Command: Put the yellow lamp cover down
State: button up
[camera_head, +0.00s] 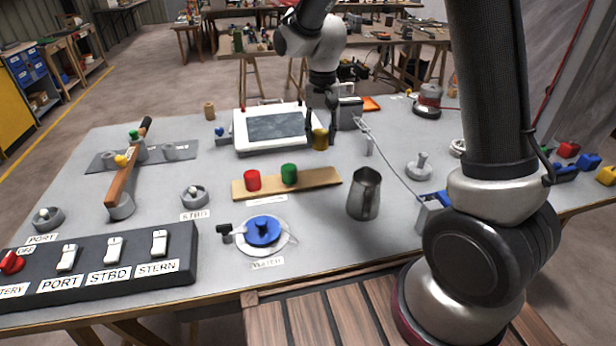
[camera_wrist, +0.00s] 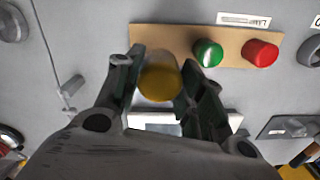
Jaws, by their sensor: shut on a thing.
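The yellow lamp cover (camera_head: 320,139) is a small dark-yellow cylinder, held between the fingers of my gripper (camera_head: 321,128). In the wrist view the cover (camera_wrist: 160,82) sits between the two fingertips of my gripper (camera_wrist: 155,75). In the head view it is just behind the right part of the wooden strip (camera_head: 325,177).
A white-framed screen (camera_head: 243,134) stands left of my gripper. A metal pitcher (camera_head: 364,195) stands front right of the strip. A grey box (camera_head: 349,113) with a cable is behind right.

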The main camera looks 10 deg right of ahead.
jog(key=f, duration=0.5)
jog(key=shift+d+f, duration=0.25)
jog(key=shift+f, duration=2.25)
jog(key=o, duration=0.8)
jog(key=shift+f, duration=0.1)
jog(key=shift+o, duration=0.2)
notch_tip(320, 180, up, 12)
jog(key=shift+r, duration=0.2)
jog(key=s+d+r+n+t, duration=0.1)
jog(key=s+d+r+t, duration=0.1)
jog(key=s+d+r, duration=0.6)
jog(key=s+d+r+n+t, duration=0.1)
jog(key=s+d+r, duration=0.45)
jog(key=s, duration=0.35)
jog(key=s+d+n+t, duration=0.1)
jog(key=s+d, duration=0.1)
jog(key=s, duration=0.7)
jog(key=shift+s+r, duration=0.25)
